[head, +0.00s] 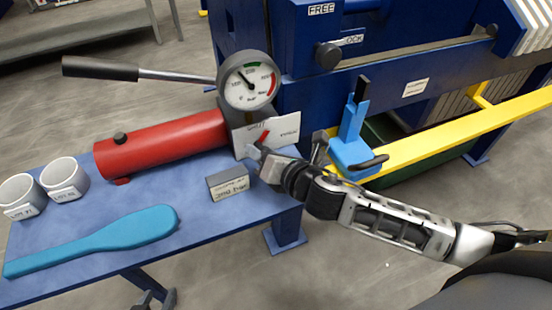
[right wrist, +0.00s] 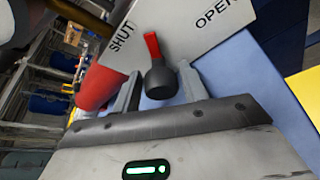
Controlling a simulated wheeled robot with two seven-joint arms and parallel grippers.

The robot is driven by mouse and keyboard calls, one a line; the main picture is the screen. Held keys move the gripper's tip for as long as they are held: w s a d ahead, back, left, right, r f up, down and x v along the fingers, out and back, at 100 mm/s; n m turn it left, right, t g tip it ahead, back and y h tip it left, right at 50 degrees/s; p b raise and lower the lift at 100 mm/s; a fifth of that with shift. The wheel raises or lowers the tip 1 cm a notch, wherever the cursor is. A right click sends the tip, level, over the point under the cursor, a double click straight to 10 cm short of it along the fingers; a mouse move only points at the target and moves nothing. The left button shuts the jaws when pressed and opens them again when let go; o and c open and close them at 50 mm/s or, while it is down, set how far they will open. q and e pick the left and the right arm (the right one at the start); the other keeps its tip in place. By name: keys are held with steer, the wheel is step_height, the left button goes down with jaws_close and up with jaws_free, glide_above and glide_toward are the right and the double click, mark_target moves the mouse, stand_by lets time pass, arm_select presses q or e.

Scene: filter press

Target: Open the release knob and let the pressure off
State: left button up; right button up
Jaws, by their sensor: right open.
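The release knob is dark with a red pointer (right wrist: 152,46); its pointer also shows in the head view (head: 262,138). It stands before a white plate (right wrist: 190,40) marked SHUT and OPEN. The pointer lies between the two words, closer to SHUT. My right gripper (right wrist: 160,90) is open, its fingers on either side of the knob; I cannot tell whether they touch it. It hides part of the knob in the head view (head: 260,158). The gauge (head: 248,80) has its needle pointing up and left. My left gripper (head: 156,299) is low, partly cut off at the bottom edge.
A red cylinder (head: 160,143) and a black-handled lever (head: 100,69) are left of the plate. A grey block (head: 228,184), two white cups (head: 64,178) and a blue paddle (head: 130,229) are on the blue table (head: 215,222). A yellow rail (head: 440,136) runs right.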

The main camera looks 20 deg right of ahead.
steer(key=b+v, duration=0.1)
steer(key=v, duration=1.4)
steer(key=shift+s, duration=0.35)
steer(key=shift+r, duration=0.1)
